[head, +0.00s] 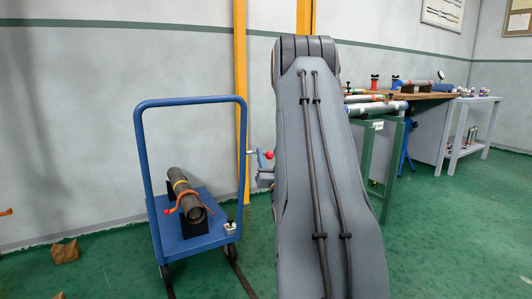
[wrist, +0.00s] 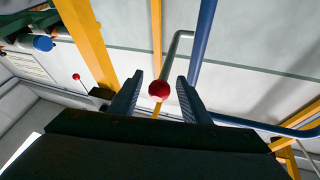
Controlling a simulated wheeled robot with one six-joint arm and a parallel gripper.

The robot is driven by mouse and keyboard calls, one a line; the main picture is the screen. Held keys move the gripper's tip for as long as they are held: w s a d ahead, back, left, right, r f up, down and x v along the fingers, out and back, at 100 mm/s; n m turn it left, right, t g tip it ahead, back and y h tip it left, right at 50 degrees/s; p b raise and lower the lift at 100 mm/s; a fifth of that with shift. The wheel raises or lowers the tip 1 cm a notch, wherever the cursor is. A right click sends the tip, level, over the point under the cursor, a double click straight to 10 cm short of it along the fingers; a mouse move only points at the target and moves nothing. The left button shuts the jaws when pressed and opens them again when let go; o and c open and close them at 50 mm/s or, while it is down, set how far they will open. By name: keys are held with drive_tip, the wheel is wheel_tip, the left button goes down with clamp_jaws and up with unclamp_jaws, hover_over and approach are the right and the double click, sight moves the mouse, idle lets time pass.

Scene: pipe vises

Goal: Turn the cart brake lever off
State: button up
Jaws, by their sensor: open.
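The brake lever in the wrist view is a grey bent rod (wrist: 175,50) ending in a red ball knob (wrist: 159,89). The knob appears between the two fingertips of my gripper (wrist: 159,91), with a gap on each side. The jaws are open, and I cannot tell how deep the knob sits between them. In the head view the red knob (head: 269,155) shows just right of the blue cart's (head: 205,240) handle, beside my arm. My arm hides most of my gripper there.
A dark pipe (head: 186,190) with an orange strap lies on the cart. A yellow post (head: 240,60) stands behind it. A green-legged workbench (head: 375,155) with pipes is to the right of my arm.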

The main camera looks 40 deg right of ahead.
drive_tip(key=x, duration=0.3)
drive_tip(key=shift+c, duration=0.3)
clamp_jaws()
